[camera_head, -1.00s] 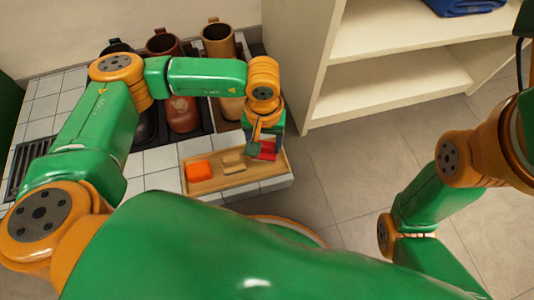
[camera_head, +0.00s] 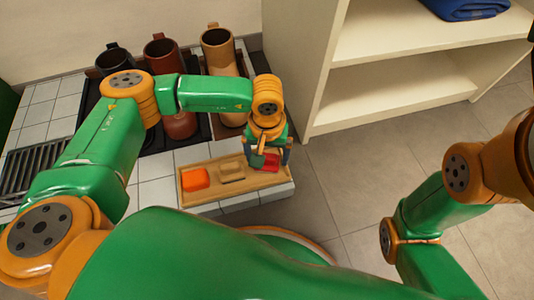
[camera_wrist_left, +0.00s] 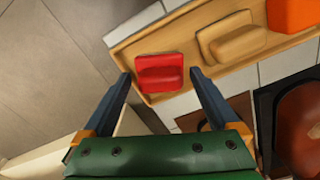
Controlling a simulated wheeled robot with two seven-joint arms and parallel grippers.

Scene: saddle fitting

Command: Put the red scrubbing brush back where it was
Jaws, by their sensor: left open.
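The red scrubbing brush (camera_wrist_left: 160,72) lies at one end of the wooden tray (camera_wrist_left: 198,20), seen in the left wrist view. In the head view the brush (camera_head: 271,163) is at the tray's right end, partly hidden by my left gripper (camera_head: 268,160). In the left wrist view my left gripper (camera_wrist_left: 158,82) is open, with one finger on each side of the brush and visible gaps to it. A tan brush (camera_head: 231,172) and an orange brush (camera_head: 195,179) sit beside it in the same tray. My right arm shows at the right, but its gripper is out of view.
Several tall mugs, including a tan one (camera_head: 217,50), stand on dark mats behind the tray. A cream shelf unit (camera_head: 390,70) holds a folded blue cloth (camera_head: 465,8) at the right. Open floor lies right of the tiled counter.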

